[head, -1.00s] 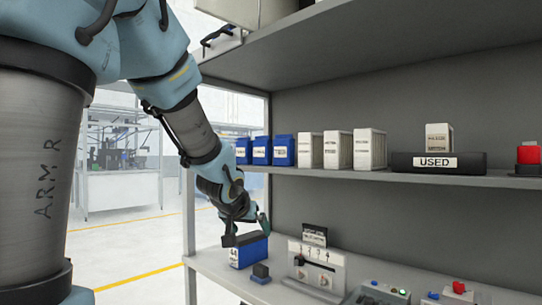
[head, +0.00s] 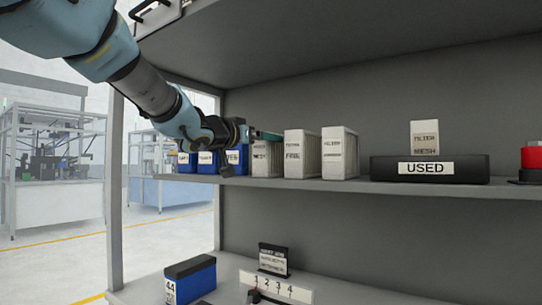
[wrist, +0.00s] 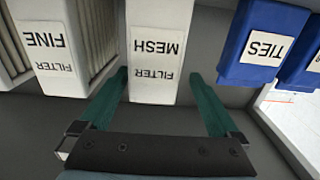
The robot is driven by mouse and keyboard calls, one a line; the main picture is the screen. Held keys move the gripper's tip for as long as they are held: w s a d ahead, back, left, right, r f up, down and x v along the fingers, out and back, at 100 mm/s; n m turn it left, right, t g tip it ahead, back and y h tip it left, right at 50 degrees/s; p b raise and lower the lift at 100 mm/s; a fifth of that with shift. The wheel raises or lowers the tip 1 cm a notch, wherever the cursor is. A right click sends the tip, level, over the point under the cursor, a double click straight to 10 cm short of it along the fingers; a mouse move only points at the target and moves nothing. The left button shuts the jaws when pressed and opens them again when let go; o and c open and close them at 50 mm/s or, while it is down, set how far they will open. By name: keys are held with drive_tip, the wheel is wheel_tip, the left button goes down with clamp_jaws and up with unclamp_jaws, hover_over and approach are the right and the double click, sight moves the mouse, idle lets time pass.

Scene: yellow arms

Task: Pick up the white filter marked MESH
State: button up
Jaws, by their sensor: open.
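A white filter marked MESH (head: 266,160) stands upright on the middle shelf, between a blue box and the white filter marked FINE (head: 301,156). In the wrist view the same MESH filter (wrist: 158,35) appears upside down. My gripper (wrist: 159,76) is open, its two green fingers on either side of the filter. The left finger looks close to the filter's side; the right has a visible gap. I cannot tell whether either touches. In the head view my gripper (head: 262,135) partly hides the filter's top. Another white filter marked MESH (head: 424,136) stands in the black tray marked USED (head: 378,172).
Blue boxes (head: 187,162) stand left of the filter, one marked TIES (wrist: 262,47). A third white filter (head: 339,154) stands right of FINE. A red object (head: 531,155) sits at the far right. A blue box (head: 190,279) is on the lower shelf.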

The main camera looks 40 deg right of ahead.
drive_tip(key=x, duration=0.1)
drive_tip(key=p+x, duration=0.1)
drive_tip(key=x, duration=0.3)
drive_tip(key=shift+s+d+r, duration=0.1)
drive_tip(key=shift+s+d, duration=0.2)
drive_tip(key=shift+d, duration=0.05)
drive_tip(key=shift+c, duration=0.2)
clamp_jaws()
